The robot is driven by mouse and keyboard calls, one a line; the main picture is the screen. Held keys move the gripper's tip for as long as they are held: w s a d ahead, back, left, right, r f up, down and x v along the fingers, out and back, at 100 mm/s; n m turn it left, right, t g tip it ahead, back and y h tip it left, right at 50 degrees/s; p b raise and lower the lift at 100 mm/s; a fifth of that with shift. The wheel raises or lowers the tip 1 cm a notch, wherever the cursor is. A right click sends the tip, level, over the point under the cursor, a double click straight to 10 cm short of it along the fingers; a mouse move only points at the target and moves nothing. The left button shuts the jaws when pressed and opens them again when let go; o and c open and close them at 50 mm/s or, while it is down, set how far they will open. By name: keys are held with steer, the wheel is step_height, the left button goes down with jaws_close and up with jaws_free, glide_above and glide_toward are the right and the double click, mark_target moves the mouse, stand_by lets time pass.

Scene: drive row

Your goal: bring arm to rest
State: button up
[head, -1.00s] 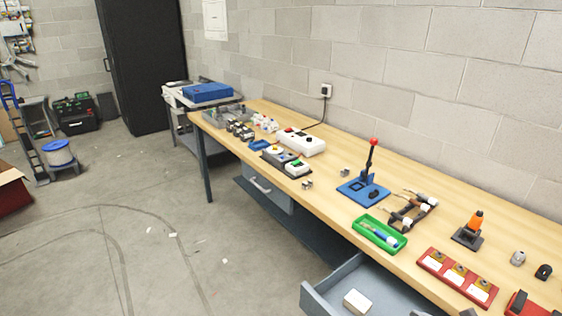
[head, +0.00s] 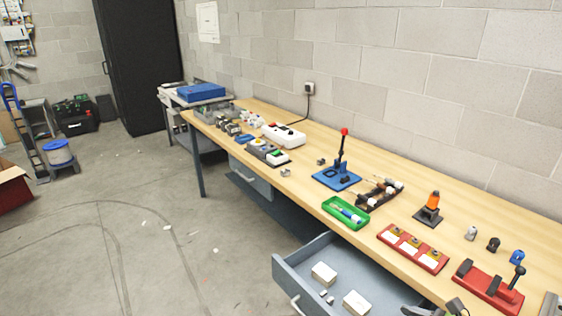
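Only a small piece of what seems to be my own arm or gripper (head: 436,310) shows at the bottom edge of the head view, right of centre. It is grey and dark and cut off by the frame. It appears in front of the bench's near edge, close to the open drawer. Its fingers cannot be made out, and I see nothing held.
A long wooden bench (head: 400,222) runs along the block wall. Its grey drawer (head: 290,262) stands open, with white boxes inside. A red clamp fixture (head: 487,287), a red tray (head: 412,248) and a green tray (head: 345,212) lie near the front edge.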

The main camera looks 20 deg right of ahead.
steer(key=w+a+r+n+g, duration=0.2)
steer(key=a+r+n+g, duration=0.25)
steer(key=a+n, duration=0.3)
steer(key=w+a+r+n+g, duration=0.3)
steer(key=a+r+n, duration=0.2)
steer(key=a+n, duration=0.25)
steer(key=s+a+r+n+t+h+p, duration=0.1)
steer(key=s+a+r+n+h, duration=0.4)
steer(key=s+a+r+n, duration=0.5)
steer(key=s+n, duration=0.1)
steer(key=n, duration=0.4)
steer(key=shift+s+a+r, duration=0.15)
steer(key=shift+a+r, duration=0.05)
steer(key=shift+r, duration=0.15)
steer(key=shift+t, duration=0.25)
